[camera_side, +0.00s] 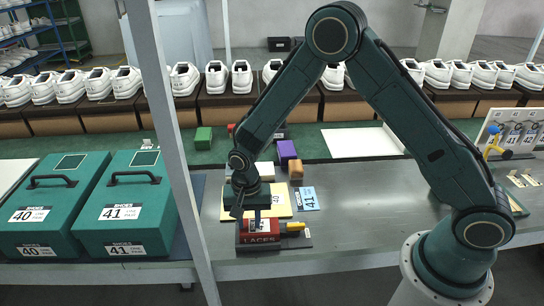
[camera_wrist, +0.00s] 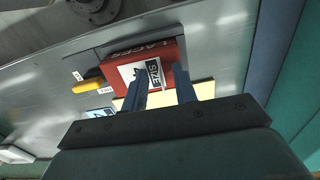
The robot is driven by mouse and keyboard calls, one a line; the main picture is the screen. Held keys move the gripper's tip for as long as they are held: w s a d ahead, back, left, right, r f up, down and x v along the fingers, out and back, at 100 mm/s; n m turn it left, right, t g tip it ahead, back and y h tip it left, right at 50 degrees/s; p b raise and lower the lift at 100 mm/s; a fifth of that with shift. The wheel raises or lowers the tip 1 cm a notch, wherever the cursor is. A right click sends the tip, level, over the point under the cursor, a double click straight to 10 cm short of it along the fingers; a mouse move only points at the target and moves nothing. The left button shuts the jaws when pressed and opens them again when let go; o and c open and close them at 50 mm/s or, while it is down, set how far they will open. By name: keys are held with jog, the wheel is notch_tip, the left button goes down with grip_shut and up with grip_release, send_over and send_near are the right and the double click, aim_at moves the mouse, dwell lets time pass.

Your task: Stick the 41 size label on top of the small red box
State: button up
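The small red box (camera_side: 260,231), marked LACES, sits on a dark mat near the table's front edge; it also shows in the wrist view (camera_wrist: 112,66). A white label (camera_wrist: 153,72) reading SIZE and a partly hidden number appears over the red box's top. My gripper (camera_side: 250,215) is low over the box, pointing down. In the wrist view its two blue fingers (camera_wrist: 158,78) stand apart, and one covers part of the label. I cannot tell whether the fingertips touch the label or box. A blue-and-white card (camera_side: 307,199) marked 41 lies right of the yellow sheet.
A yellow-handled tool (camera_side: 294,227) lies right of the red box. A yellow sheet (camera_side: 281,205), an orange block (camera_side: 296,169) and a purple block (camera_side: 287,150) are behind. Green shoe boxes 40 (camera_side: 40,215) and 41 (camera_side: 125,213) stand left. The table to the right is mostly clear.

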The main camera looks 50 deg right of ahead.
jog(key=shift+r, duration=0.1)
notch_tip(320, 180, up, 14)
dwell(0.8)
jog(key=s+d+r+n+t, duration=0.1)
jog(key=s+d+r+n, duration=0.15)
jog(key=s+r, duration=0.35)
jog(key=s+d+r+n+t, duration=0.2)
jog(key=s+d+r, duration=0.25)
jog(key=r, duration=0.35)
jog(key=s+d+r+n+t, duration=0.1)
jog(key=s+d+n, duration=0.1)
jog(key=s, duration=0.5)
jog(key=s+d+r+n+t, duration=0.1)
jog(key=s+n, duration=0.1)
jog(key=s, duration=0.5)
jog(key=shift+s+d+r+n+t, duration=0.3)
jog(key=shift+s+d+n, duration=0.05)
